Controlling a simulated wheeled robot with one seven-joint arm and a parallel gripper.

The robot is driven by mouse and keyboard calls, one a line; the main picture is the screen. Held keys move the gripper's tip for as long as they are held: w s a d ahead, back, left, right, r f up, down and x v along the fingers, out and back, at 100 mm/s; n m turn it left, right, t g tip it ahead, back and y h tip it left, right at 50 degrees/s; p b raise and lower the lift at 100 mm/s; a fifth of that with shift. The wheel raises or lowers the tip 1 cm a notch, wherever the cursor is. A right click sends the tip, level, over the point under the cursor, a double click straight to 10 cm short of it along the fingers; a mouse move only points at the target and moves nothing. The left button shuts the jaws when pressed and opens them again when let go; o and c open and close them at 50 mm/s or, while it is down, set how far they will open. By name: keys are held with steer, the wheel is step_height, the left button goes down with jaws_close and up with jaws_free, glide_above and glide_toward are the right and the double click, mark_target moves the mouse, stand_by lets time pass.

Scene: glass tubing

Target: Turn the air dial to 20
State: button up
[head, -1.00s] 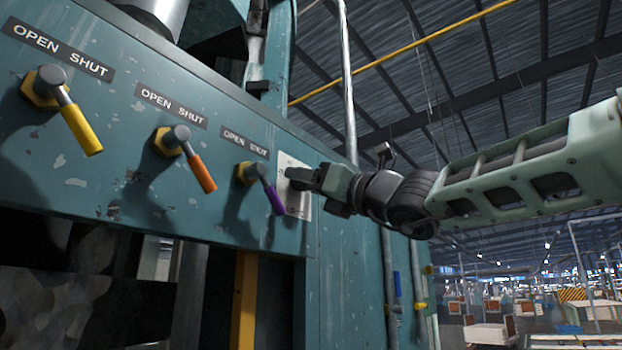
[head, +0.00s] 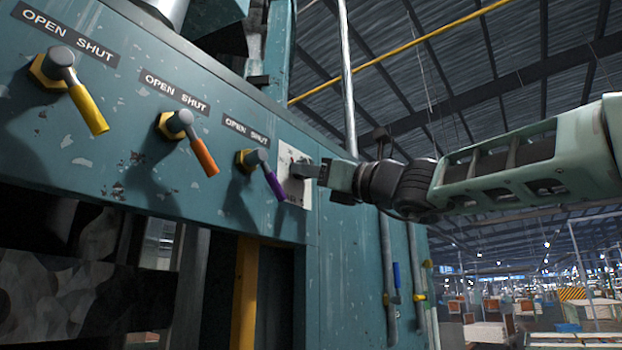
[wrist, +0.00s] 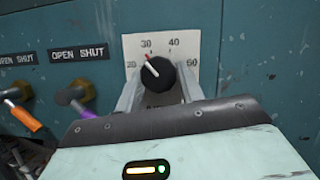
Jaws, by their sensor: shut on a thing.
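The air dial is a black round knob (wrist: 159,74) on a white scale plate (wrist: 212,46) marked 20, 30, 40 and 60 in the wrist view. Its pale pointer line points up and left, close to 30. A small red mark shows near the pointer's end. My gripper (wrist: 158,92) has one finger on each side of the knob and is shut on it. In the head view my gripper (head: 304,170) reaches the plate (head: 288,158) from the right, and its fingers hide most of the knob. The lettering under the knob is mostly hidden.
Left of the dial, on the same teal panel, are a purple lever (head: 272,184), an orange lever (head: 204,156) and a yellow lever (head: 88,110), each under an OPEN SHUT label. The purple one is close to my gripper. Vertical pipes (head: 388,265) run below my arm.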

steer(key=shift+w+d+r+n+g+y+b, duration=0.15)
steer(key=shift+n+g, duration=0.6)
steer(key=shift+n, duration=0.85)
steer(key=shift+a+n+g+y+b, duration=0.15)
steer(key=shift+n+g, duration=0.65)
steer(key=shift+n, duration=0.8)
steer(key=shift+w+d+r+n+g+y+b, duration=0.2)
steer(key=shift+n+g, duration=0.55)
steer(key=shift+n, duration=0.85)
steer(key=shift+s+f, duration=0.15)
steer(key=shift+s, duration=0.05)
steer(key=o, duration=1)
steer(key=shift+b+v, duration=4.15)
steer(key=shift+v, duration=4.5)
steer(key=shift+w, duration=0.1)
